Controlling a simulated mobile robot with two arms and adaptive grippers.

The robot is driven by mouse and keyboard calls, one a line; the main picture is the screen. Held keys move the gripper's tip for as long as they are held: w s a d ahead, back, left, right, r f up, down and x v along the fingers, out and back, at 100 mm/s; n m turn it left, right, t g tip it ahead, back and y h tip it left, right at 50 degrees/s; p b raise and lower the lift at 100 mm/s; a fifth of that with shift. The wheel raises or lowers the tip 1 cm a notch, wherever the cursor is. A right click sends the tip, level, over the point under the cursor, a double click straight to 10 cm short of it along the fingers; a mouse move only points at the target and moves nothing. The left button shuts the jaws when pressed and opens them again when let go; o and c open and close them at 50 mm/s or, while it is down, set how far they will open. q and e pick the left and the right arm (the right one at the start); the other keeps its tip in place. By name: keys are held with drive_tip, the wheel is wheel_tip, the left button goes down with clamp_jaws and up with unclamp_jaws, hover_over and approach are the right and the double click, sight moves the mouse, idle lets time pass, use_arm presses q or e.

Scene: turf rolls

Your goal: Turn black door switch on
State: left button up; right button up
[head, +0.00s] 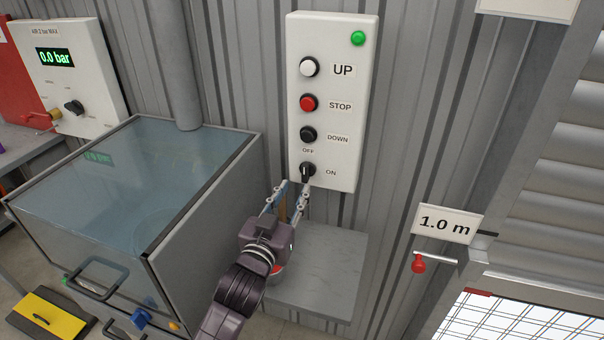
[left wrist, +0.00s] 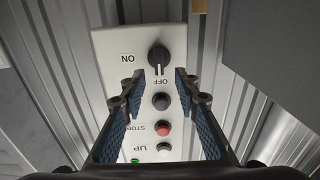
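The black door switch (head: 307,171) is a round knob low on a white wall panel (head: 333,60), with OFF above it and ON to its right. Its pale mark points towards OFF. In the left wrist view the panel is upside down; the knob (left wrist: 159,56) shows beyond the fingertips, its mark towards OFF. My left gripper (head: 291,187) is just below and in front of the switch in the head view. Its fingers (left wrist: 160,80) are apart with nothing between them, and I cannot tell that they touch the knob. My right gripper is out of view.
Above the switch are the DOWN (head: 308,134), STOP (head: 308,103) and UP (head: 309,67) buttons and a green light (head: 358,38). A grey shelf (head: 325,270) lies below. A glass-topped box (head: 140,185) stands left, a 1.0 m sign (head: 446,224) right.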

sight(304, 174)
use_arm(q)
drive_tip(key=p+x, duration=0.1)
drive_tip(key=x, duration=0.6)
drive_tip(key=shift+w+d+f, duration=0.1)
drive_tip(key=shift+w, duration=0.1)
clamp_jaws()
